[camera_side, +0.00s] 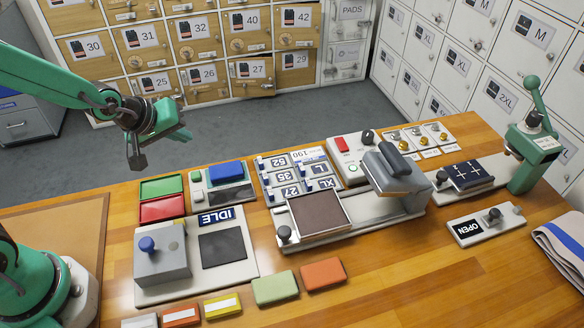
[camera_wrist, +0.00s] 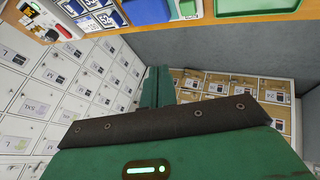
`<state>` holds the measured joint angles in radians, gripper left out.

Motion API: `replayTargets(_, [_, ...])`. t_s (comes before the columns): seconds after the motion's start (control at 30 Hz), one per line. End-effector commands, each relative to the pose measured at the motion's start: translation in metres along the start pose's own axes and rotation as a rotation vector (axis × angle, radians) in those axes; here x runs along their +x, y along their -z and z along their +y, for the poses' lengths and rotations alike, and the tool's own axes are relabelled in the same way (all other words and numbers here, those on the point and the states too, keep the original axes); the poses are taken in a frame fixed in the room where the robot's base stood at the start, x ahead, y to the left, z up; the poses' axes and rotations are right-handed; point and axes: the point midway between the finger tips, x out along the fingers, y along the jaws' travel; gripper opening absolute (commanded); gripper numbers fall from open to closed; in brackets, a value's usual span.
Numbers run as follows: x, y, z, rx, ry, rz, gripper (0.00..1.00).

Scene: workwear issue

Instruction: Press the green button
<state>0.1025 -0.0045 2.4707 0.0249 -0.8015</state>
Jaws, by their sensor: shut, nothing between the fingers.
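Several green parts show in the side view. A flat green pad (camera_side: 161,187) lies behind a red pad (camera_side: 162,208) at the left of the bench. A small green square (camera_side: 196,176) sits on the pale panel beside a blue block. A tiny green spot (camera_side: 353,168) shows on the white box with the red button. I cannot tell for certain which is the button. My gripper (camera_side: 183,133) is shut and empty, in the air behind and above the pads, apart from everything. Its shut fingers (camera_wrist: 158,72) point toward the lockers in the wrist view.
The blue-knobbed grey box (camera_side: 161,263) stands on the IDLE panel. A press with a grey head (camera_side: 392,168) stands at the bench middle, and a green lever press (camera_side: 530,150) at the right. Lockers line the back. Green and orange blocks (camera_side: 323,273) lie at the front.

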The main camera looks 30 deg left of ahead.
Motion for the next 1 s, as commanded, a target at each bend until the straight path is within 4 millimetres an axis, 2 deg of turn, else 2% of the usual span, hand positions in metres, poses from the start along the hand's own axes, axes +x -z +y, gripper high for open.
replayTargets(0.57, [0.006,-0.003,-0.004,0.001,0.002,-0.001,0.0])
replayTargets(1.0, [0.038,-0.021,-0.021,0.001,0.004,-0.004,0.0])
